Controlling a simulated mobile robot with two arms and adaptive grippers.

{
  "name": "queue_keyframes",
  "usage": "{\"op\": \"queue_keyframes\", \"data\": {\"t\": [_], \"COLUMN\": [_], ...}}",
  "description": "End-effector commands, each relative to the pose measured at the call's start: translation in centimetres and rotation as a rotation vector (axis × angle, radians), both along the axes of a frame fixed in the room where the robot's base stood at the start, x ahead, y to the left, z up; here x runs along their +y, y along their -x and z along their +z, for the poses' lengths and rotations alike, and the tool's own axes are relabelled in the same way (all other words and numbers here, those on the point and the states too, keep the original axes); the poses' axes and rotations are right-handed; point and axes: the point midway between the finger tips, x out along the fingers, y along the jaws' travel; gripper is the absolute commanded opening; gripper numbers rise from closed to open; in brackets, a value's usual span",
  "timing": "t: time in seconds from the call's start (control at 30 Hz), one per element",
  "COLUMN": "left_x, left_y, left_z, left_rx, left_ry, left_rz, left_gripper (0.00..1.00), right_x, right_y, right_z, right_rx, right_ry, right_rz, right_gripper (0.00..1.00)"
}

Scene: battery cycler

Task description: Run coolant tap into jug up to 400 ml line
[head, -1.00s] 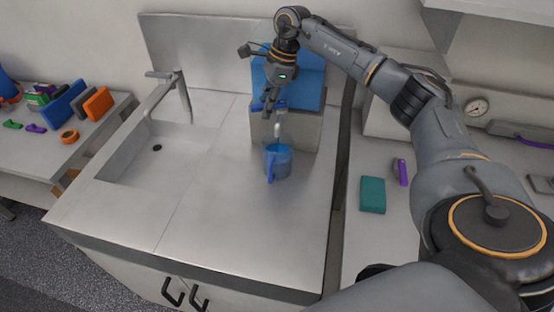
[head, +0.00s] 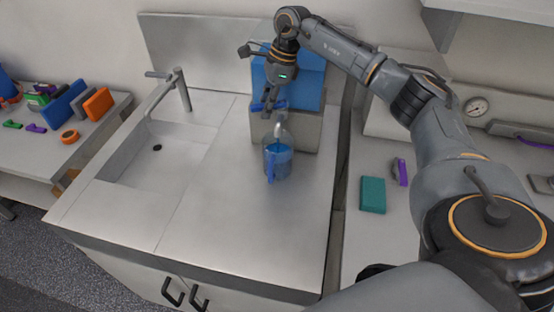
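A clear jug (head: 284,162) with a blue handle stands upright on the steel counter under the coolant tap's pale curved spout (head: 280,130). Blue liquid shows in the jug; its graduation lines are too small to read. The tap is on the front of a grey block with a blue tank (head: 305,85) on top. A small blue tap lever (head: 283,104) shows above the spout. My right gripper (head: 268,107) points down at the lever, its dark fingers close beside it. Whether they touch the lever or are closed cannot be made out. My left gripper is out of view.
A sink (head: 150,165) with its own faucet (head: 180,90) is to the left. The steel counter in front of the jug is clear. A teal box (head: 373,195) and a purple item (head: 401,172) lie on the right bench, below a pressure gauge (head: 476,107).

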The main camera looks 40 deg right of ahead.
Motion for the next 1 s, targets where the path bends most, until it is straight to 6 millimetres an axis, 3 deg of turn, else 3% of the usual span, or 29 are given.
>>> {"op": "queue_keyframes", "data": {"t": [0.17, 0.53, 1.0], "left_x": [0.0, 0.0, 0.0], "left_y": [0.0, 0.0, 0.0], "left_z": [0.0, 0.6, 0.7], "left_rx": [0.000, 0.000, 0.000], "left_ry": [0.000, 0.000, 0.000], "left_rz": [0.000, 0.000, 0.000], "left_gripper": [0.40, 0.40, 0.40], "right_x": [-0.1, -1.2, -1.6], "right_y": [-0.1, -1.5, -1.9], "right_z": [0.0, 0.1, 0.0], "right_rx": [0.001, -0.001, -0.001], "right_ry": [0.001, 0.001, 0.000], "right_rz": [-0.028, -0.453, -0.471], "right_gripper": [0.22, 0.22, 0.22]}}
